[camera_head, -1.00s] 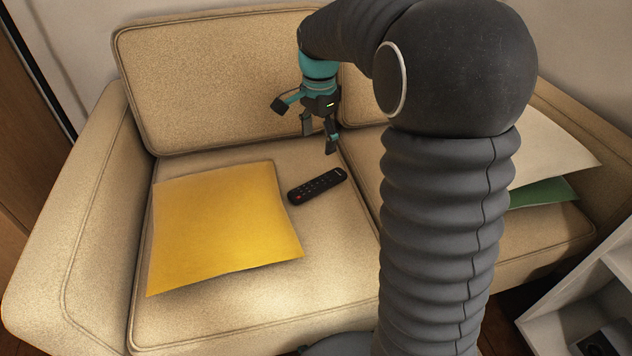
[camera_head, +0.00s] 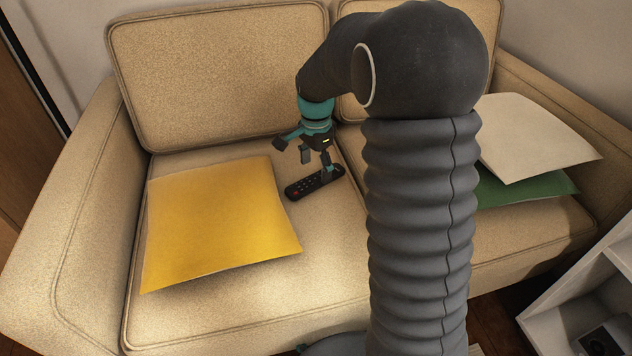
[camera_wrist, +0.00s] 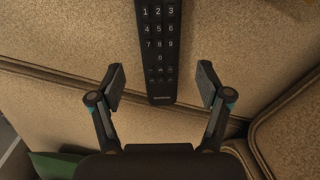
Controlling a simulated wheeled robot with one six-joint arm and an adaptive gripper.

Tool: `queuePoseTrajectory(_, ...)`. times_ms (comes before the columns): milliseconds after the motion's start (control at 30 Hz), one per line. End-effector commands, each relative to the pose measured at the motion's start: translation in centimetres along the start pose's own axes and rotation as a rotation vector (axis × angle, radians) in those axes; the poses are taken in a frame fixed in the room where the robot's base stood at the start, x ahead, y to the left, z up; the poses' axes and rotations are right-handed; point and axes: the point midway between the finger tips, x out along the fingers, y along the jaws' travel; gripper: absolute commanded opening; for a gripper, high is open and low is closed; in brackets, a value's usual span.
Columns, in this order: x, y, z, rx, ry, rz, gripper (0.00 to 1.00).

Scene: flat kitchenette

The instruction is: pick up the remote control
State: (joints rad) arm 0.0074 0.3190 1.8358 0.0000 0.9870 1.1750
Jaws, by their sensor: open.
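The black remote control (camera_head: 303,189) lies flat on the left seat cushion of the sofa, just right of a yellow pillow. In the wrist view the remote (camera_wrist: 160,52) shows its numbered keys, and its near end reaches between the two fingers. My gripper (camera_head: 316,168) is open and empty, over the right part of the remote. In the wrist view the gripper fingers (camera_wrist: 161,84) stand apart, one on each side of the remote's end, with a gap to each side. I cannot tell how high the fingertips are above the cushion.
The yellow pillow (camera_head: 220,222) lies on the same beige sofa cushion (camera_head: 265,315). A cream pillow (camera_head: 535,137) and a green one (camera_head: 525,188) lie on the right seat. The sofa backrest (camera_head: 220,75) rises behind my gripper. A white shelf (camera_head: 590,285) stands at the lower right.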

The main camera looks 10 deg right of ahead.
Motion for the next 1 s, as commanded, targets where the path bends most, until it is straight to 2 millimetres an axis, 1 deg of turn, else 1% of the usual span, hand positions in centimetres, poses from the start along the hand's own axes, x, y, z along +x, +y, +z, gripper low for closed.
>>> queuePoseTrajectory(33,1.0,0.0,-0.1,0.0,-0.001,0.003,0.77)
queuePoseTrajectory(100,2.0,0.0,-0.1,0.0,-0.001,0.003,0.77)
queuePoseTrajectory(200,3.0,0.0,-0.1,0.0,0.0,0.001,0.77)
queuePoseTrajectory(433,3.2,-0.1,-0.1,0.0,0.0,0.0,0.77)
queuePoseTrajectory(467,3.2,-0.1,-0.1,0.0,0.0,0.0,0.75)
queuePoseTrajectory(500,3.2,-0.1,-0.1,0.0,0.0,0.0,0.65)
queuePoseTrajectory(567,3.2,-0.1,-0.1,0.0,0.0,0.0,0.5)
queuePoseTrajectory(600,3.1,-0.1,-0.1,0.0,0.0,0.0,0.4)
queuePoseTrajectory(667,3.2,-0.1,-0.1,0.0,0.0,0.0,0.25)
queuePoseTrajectory(700,3.2,-0.1,-0.1,0.0,0.0,0.0,0.15)
queuePoseTrajectory(733,3.2,-0.1,-0.1,0.0,0.0,0.0,0.11)
queuePoseTrajectory(1000,3.1,-0.1,-0.1,0.0,0.0,0.0,0.11)
